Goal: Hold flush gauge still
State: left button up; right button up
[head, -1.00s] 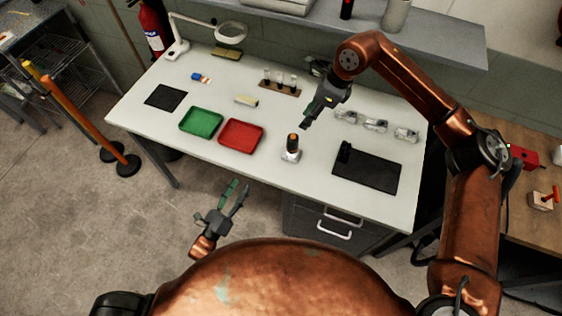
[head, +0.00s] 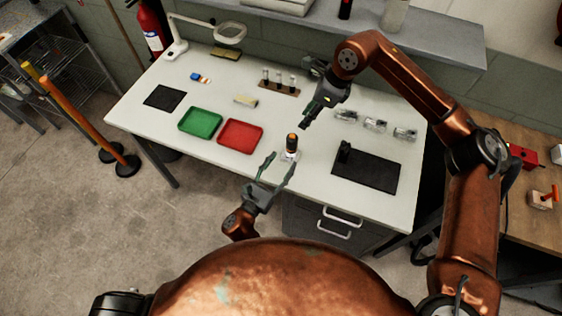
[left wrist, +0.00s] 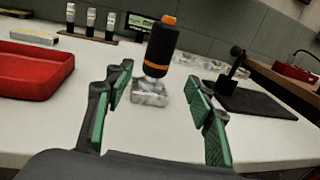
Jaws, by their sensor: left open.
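An upright tool (head: 291,147) with a black grip, orange top and orange band stands in a pale, shiny block-like base near the table's front edge. It looks like the flush gauge, though I cannot be sure. In the left wrist view the tool (left wrist: 161,50) and its base (left wrist: 151,92) appear between my fingers, farther off. My left gripper (head: 280,165) is open and empty at the table's front edge, just short of the tool. My right gripper (head: 305,125) hangs over the table just behind and right of the tool; its finger gap is unclear.
A red tray (head: 240,136) and a green tray (head: 201,122) lie left of the tool. A black mat (head: 366,172) with a small black upright piece lies to the right. A rack of vials (head: 279,87) and several clear parts (head: 375,124) stand farther back.

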aim_at(289, 150)
pick_arm(q)
jog(key=shift+w+d+r, duration=0.1)
jog(key=shift+w+r, duration=0.25)
jog(key=shift+w, duration=0.05)
jog(key=shift+y, duration=0.3)
jog(key=x, duration=0.7)
jog(key=shift+w, duration=0.2)
grip_shut()
pick_arm(e)
grip_shut()
dwell(1.3)
